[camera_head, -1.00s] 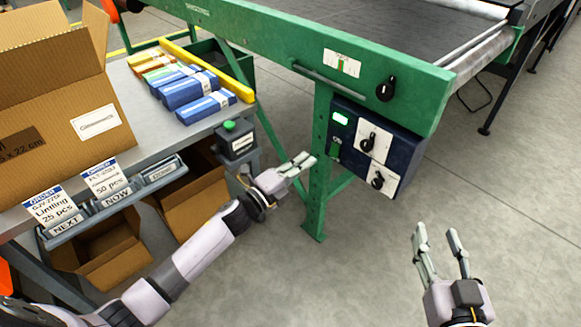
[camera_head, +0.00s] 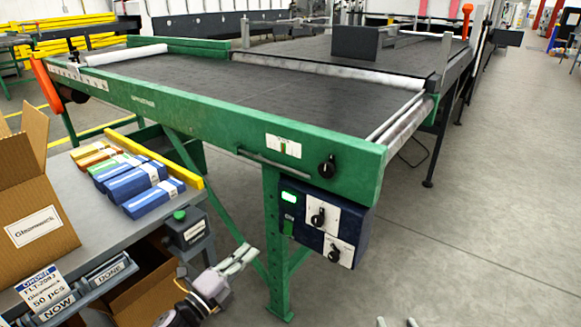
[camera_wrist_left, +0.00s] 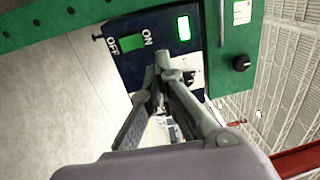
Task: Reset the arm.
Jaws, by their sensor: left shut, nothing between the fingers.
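My left gripper (camera_head: 243,259) is shut and empty in the head view, left of the green machine leg (camera_head: 277,245). My left arm comes in from the bottom edge. The left wrist view shows the two grey fingers (camera_wrist_left: 153,84) in front of the dark control box (camera_wrist_left: 120,25), which has a green ON/OFF switch (camera_wrist_left: 131,57) and a lit green display (camera_wrist_left: 184,28). The control box (camera_head: 364,238) also shows in the head view, right of the gripper. I cannot tell the exact gap to it. My right gripper (camera_head: 396,321) shows only two separated fingertips at the bottom edge.
The grey table (camera_head: 98,226) at the left holds blue and orange carton packs (camera_head: 141,185), a cardboard box (camera_head: 38,215) and a yellow bar. A small box with a green button (camera_head: 179,215) is at its edge. Open floor (camera_head: 470,240) lies right of the conveyor (camera_head: 240,90).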

